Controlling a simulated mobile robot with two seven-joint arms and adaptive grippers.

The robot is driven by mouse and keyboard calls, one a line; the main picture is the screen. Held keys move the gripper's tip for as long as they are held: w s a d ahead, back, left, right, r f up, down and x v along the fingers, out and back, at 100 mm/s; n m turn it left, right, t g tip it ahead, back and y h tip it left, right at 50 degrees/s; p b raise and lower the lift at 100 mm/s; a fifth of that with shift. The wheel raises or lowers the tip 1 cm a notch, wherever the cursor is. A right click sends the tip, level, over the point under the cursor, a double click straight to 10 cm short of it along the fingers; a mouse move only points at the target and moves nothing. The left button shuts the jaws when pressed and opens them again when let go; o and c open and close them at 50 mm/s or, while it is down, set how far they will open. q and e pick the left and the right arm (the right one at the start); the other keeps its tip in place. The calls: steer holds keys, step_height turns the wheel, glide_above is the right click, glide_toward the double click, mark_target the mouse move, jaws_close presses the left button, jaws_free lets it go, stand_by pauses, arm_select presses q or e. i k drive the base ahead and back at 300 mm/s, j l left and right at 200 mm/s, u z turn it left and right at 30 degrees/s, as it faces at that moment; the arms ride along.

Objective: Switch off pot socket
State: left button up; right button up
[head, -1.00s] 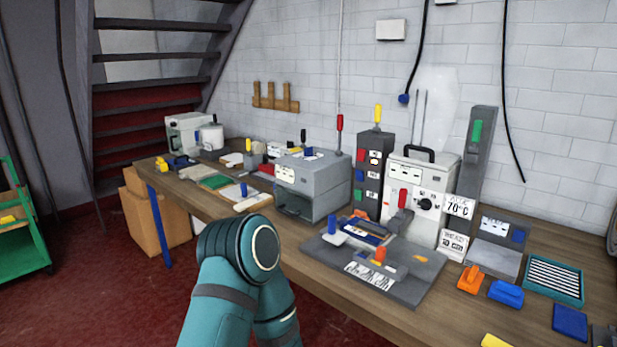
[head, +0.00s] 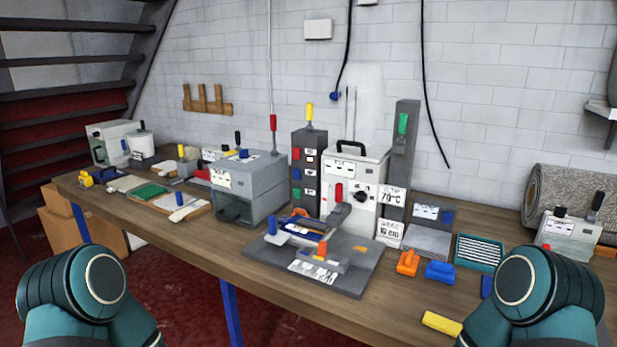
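No label that I can read names the pot socket. Candidates are a dark grey tower (head: 305,190) with red, blue and green pieces on its face and a yellow-handled lever (head: 309,113) upright on top, and a tall grey panel (head: 402,160) with a green switch (head: 403,124). Between them stands a white machine (head: 353,170) with a red handle (head: 338,192) and a black dial (head: 360,197). A white wall box (head: 318,29) is above. My arm links show at the lower left and right; neither gripper is in view.
The wooden bench (head: 390,316) crosses the view. On it are a grey box machine (head: 237,185), a grey base plate (head: 345,285), orange (head: 407,263) and blue (head: 439,272) blocks and a yellow piece (head: 441,323). A rolled rug (head: 565,197) lies at the right. Black cables hang on the wall.

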mark_target(296, 152)
steer(key=z, duration=0.6)
steer(key=j+z, duration=0.95)
steer(key=k+j+z, duration=0.2)
steer(key=j, duration=0.25)
steer(key=j+z, duration=0.2)
steer(key=j, duration=0.2)
steer(key=k+j, duration=0.15)
steer(key=j, duration=0.15)
steer(key=k+j, duration=0.1)
steer(key=j, duration=0.2)
steer(key=k+j, duration=0.15)
steer(key=j, duration=0.2)
steer(key=z, duration=0.05)
